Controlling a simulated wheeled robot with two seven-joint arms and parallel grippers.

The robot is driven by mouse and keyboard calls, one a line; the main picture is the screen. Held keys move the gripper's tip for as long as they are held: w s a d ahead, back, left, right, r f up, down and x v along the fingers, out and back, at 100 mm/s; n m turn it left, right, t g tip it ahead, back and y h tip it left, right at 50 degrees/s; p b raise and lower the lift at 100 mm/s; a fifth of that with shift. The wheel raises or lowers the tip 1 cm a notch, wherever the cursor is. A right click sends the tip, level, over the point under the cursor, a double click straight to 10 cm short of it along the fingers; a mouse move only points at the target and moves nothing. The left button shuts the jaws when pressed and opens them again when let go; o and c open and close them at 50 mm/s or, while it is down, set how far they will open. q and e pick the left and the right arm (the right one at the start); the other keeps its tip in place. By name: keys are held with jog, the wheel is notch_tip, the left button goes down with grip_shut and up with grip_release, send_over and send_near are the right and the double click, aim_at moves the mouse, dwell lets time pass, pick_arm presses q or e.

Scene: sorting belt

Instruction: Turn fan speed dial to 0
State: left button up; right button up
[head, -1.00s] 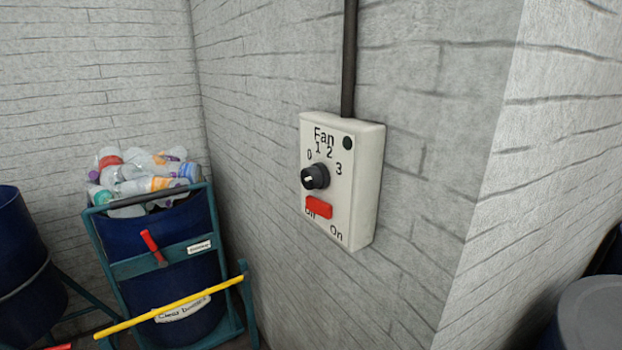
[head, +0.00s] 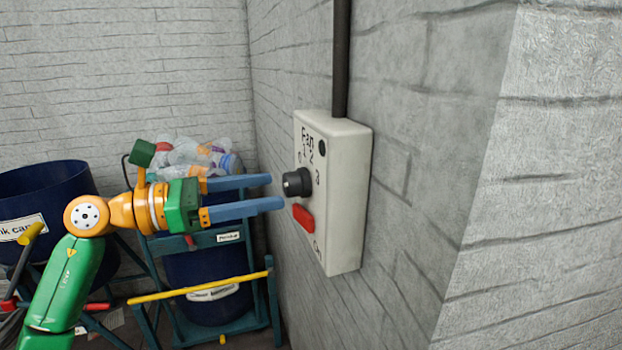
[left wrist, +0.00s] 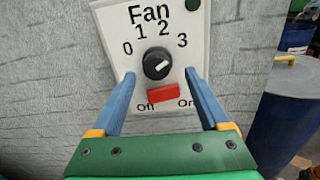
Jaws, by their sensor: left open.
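The fan control box (head: 345,200) is a pale box on the grey brick wall, and it also shows in the left wrist view (left wrist: 115,25). Its black round dial (head: 297,183) sits below the numbers 0 to 3. In the left wrist view the dial (left wrist: 157,65) has a white mark pointing up and right, towards 3. A red switch (left wrist: 163,92) is below it, above the words Off and On. My left gripper (head: 276,191) is open and empty, its blue fingers pointing at the box. In the left wrist view its fingertips (left wrist: 159,73) flank the dial, apart from it. My right gripper is not in view.
A dark pipe (head: 341,60) runs up from the box. A blue barrel with plastic bottles (head: 205,275) stands in a teal frame with a yellow bar (head: 200,287) below my left arm. Another blue barrel (head: 45,185) is at the left. A wall corner is to the right.

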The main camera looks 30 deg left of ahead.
aim_at(285, 186)
pick_arm(q)
jog(key=shift+w+d+r+p, duration=0.1)
jog(key=shift+w+d+p, duration=0.2)
jog(key=shift+w+p, duration=0.25)
jog(key=shift+w+d+r+p, duration=0.1)
jog(key=shift+w+d+p, duration=0.15)
jog(key=shift+w+p, duration=0.25)
jog(key=shift+w+d+f, duration=0.2)
jog(key=shift+w+d, duration=0.2)
jog(key=shift+d, duration=0.05)
jog(key=shift+a, duration=0.15)
grip_shut()
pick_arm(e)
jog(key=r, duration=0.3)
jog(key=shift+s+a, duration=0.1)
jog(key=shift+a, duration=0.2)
